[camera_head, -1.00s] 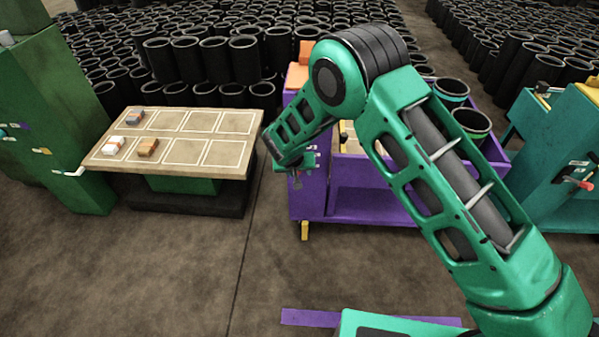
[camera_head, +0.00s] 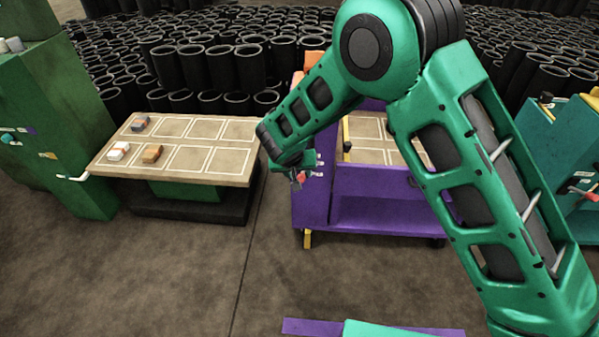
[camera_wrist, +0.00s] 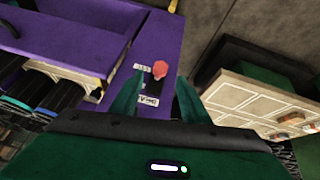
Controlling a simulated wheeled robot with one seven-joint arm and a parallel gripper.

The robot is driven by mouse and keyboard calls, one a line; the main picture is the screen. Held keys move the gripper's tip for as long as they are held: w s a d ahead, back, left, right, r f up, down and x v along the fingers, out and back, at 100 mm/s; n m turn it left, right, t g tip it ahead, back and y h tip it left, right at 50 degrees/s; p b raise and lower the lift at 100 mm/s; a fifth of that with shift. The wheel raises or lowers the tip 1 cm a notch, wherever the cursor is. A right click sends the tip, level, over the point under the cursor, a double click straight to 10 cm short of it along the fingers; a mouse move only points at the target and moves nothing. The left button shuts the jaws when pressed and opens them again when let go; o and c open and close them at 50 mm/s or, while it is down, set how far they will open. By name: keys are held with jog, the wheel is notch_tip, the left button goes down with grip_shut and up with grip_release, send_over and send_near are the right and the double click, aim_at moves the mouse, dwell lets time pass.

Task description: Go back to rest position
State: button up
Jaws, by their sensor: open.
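My gripper (camera_head: 299,176) hangs at the left end of the purple cart (camera_head: 385,210), near its upper left corner, and looks empty. In the wrist view my gripper (camera_wrist: 158,100) is open, its two green fingers apart. Between them shows the cart's purple side with a red knob (camera_wrist: 160,69) and small white labels. I cannot tell whether the fingers touch the cart. My green arm hides part of the cart.
A table (camera_head: 205,165) with a marked grid stands to the left, with several small blocks (camera_head: 118,151) on its left squares. A green cabinet (camera_head: 60,140) is at far left, a teal one (camera_head: 560,150) at right. Black sleeves fill the back.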

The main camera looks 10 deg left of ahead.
jog(key=w+d+r+m+g+h, duration=0.1)
jog(key=d+r, duration=0.4)
jog(key=d, duration=0.4)
jog(key=w+d+r+m, duration=0.1)
jog(key=d+r, duration=0.4)
jog(key=d, duration=0.5)
jog(key=d+r+m+g+h, duration=0.1)
jog(key=d+r, duration=0.4)
jog(key=d, duration=0.4)
jog(key=s+d+r+m+g, duration=0.1)
jog(key=s+d+r, duration=0.3)
jog(key=d, duration=0.5)
jog(key=s+d+r+m+g, duration=0.1)
jog(key=s+d+r+m, duration=0.15)
jog(key=s+d, duration=0.4)
jog(key=s+d+r+g, duration=0.1)
jog(key=s+d+r, duration=0.3)
jog(key=s+d, duration=0.55)
jog(key=s+d+m+g+y, duration=0.1)
jog(key=s+d+m+y, duration=0.1)
jog(key=s, duration=1.6)
jog(key=shift+d+r+m, duration=0.35)
jog(key=shift+d, duration=0.25)
jog(key=shift+w, duration=0.1)
